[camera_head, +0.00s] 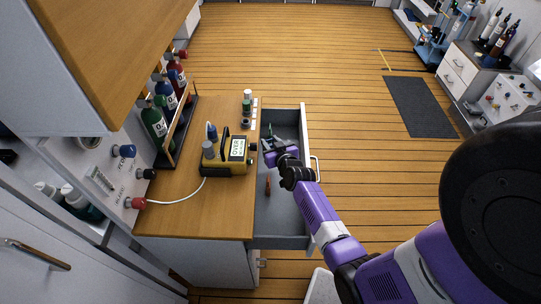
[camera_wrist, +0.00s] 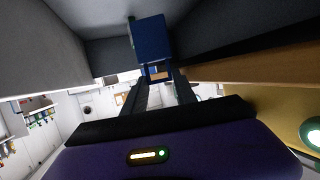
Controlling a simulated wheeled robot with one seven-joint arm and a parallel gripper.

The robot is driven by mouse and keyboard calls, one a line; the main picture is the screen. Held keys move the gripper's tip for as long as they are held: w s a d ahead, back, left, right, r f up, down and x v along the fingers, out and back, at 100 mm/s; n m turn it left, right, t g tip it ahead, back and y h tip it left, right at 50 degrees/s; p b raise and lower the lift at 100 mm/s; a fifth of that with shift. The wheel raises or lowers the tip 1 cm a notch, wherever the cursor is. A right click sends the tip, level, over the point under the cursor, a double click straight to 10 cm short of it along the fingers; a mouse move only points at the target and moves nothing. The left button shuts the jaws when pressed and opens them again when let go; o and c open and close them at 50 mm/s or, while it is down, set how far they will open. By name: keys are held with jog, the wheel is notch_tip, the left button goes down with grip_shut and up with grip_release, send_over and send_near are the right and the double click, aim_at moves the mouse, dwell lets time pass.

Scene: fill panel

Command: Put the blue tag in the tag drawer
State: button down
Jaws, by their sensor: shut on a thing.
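The blue tag (camera_wrist: 151,38) is a flat blue rectangle held at the tips of my gripper (camera_wrist: 157,74), whose fingers are shut on it. In the head view my gripper (camera_head: 268,146) reaches from the right over the open drawer (camera_head: 283,227), beside the yellow device. The tag is too small to make out clearly there. The drawer is grey inside, with a pale handle on its right-hand front (camera_head: 304,140). In the wrist view, grey walls and a dark surface surround the tag; I cannot tell its height above the drawer floor.
A reddish object (camera_head: 268,185) lies in the drawer. A yellow device (camera_head: 231,158) with a display stands on the wooden counter (camera_head: 195,215) beside the opening. Small green-and-white bottles (camera_head: 247,105) stand behind it. Gas bottles (camera_head: 155,127) stand in a rack at left.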

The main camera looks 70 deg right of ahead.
jog(key=shift+f+b, duration=1.8)
jog(key=shift+f, duration=0.95)
jog(key=shift+f, duration=0.1)
jog(key=c, duration=1)
grip_release()
jog(key=p+v, duration=0.1)
jog(key=v, duration=1.1)
jog(key=shift+p, duration=0.3)
jog(key=shift+a, duration=0.1)
